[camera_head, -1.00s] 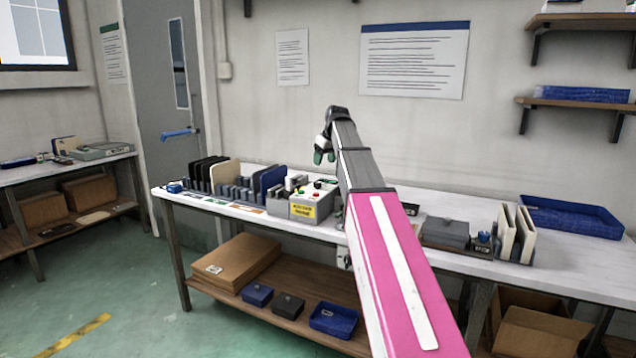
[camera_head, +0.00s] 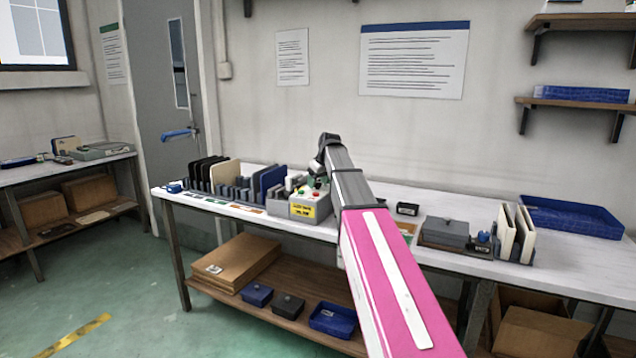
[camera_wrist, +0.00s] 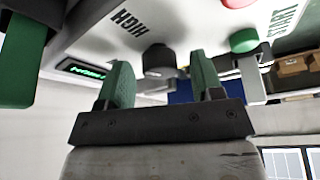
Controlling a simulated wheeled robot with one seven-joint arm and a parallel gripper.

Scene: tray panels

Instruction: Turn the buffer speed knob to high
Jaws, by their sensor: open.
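The grey control box (camera_head: 302,208) with a yellow label stands on the white bench. In the wrist view its face (camera_wrist: 105,35) appears upside down, with a black round knob (camera_wrist: 158,60) beside the word HIGH. My gripper (camera_wrist: 161,76) is open, its two green fingers on either side of the knob in the picture. I cannot tell whether they touch it. The knob's pointer is not clear. In the head view my gripper (camera_head: 317,174) is just above the box, and the knob is not clearly seen there.
A green START button (camera_wrist: 243,41), a red button (camera_wrist: 238,3) and a lit green display (camera_wrist: 82,70) are near the knob. A slotted rack with upright panels (camera_head: 225,173) stands left of the box. A blue tray (camera_head: 570,216) lies at the bench's right end.

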